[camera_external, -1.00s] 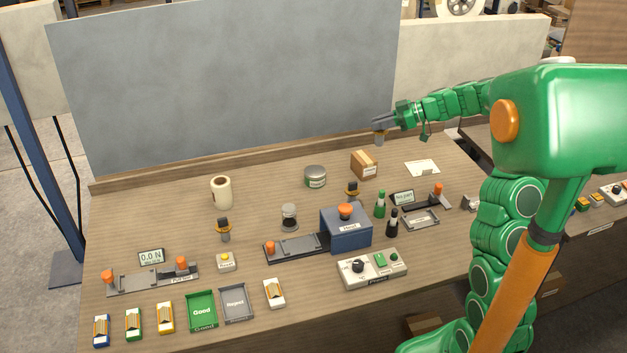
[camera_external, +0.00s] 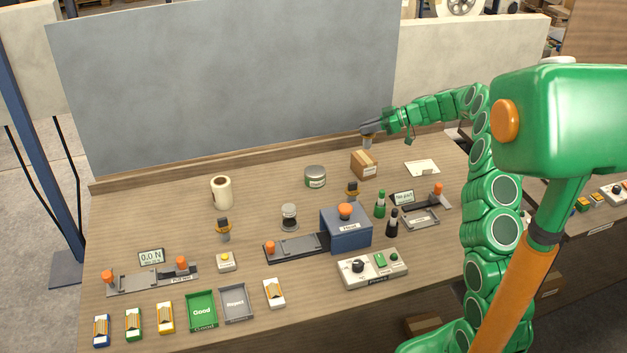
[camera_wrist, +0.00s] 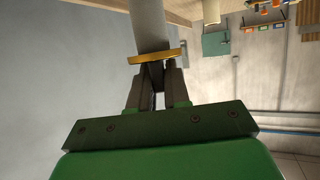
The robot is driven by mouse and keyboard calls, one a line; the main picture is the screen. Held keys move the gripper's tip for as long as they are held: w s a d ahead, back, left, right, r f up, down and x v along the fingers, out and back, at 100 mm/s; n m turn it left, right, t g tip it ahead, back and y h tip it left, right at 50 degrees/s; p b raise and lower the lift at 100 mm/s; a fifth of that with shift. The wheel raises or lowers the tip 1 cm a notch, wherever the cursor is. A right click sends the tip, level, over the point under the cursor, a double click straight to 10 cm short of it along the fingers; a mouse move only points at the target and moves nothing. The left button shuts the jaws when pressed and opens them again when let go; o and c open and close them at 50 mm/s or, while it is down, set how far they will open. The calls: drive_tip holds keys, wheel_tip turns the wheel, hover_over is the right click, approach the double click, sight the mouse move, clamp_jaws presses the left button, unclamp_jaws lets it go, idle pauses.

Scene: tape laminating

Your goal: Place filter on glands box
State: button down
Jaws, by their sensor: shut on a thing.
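My gripper (camera_external: 369,129) is shut on the filter (camera_external: 367,143), which hangs below the fingers in the outside view. In the wrist view the filter shows as a grey cylinder (camera_wrist: 148,25) with a gold-coloured collar, and my fingertips (camera_wrist: 157,75) close at that collar. The glands box (camera_external: 364,165) is a small brown cardboard box with a pale label at the back of the bench. In the outside view the filter's lower end appears just above the box top; I cannot tell whether they touch. The box cannot be made out in the wrist view.
A round tin (camera_external: 315,177) stands left of the box, and a white card (camera_external: 422,167) lies to its right. A large grey panel (camera_external: 220,80) rises behind the bench.

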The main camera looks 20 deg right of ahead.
sight(366, 136)
drive_tip(key=shift+w+f, duration=0.45)
drive_tip(key=shift+f, duration=0.05)
wheel_tip(366, 136, down, 3)
drive_tip(key=shift+f, duration=0.15)
drive_tip(key=c, duration=1.1)
unclamp_jaws()
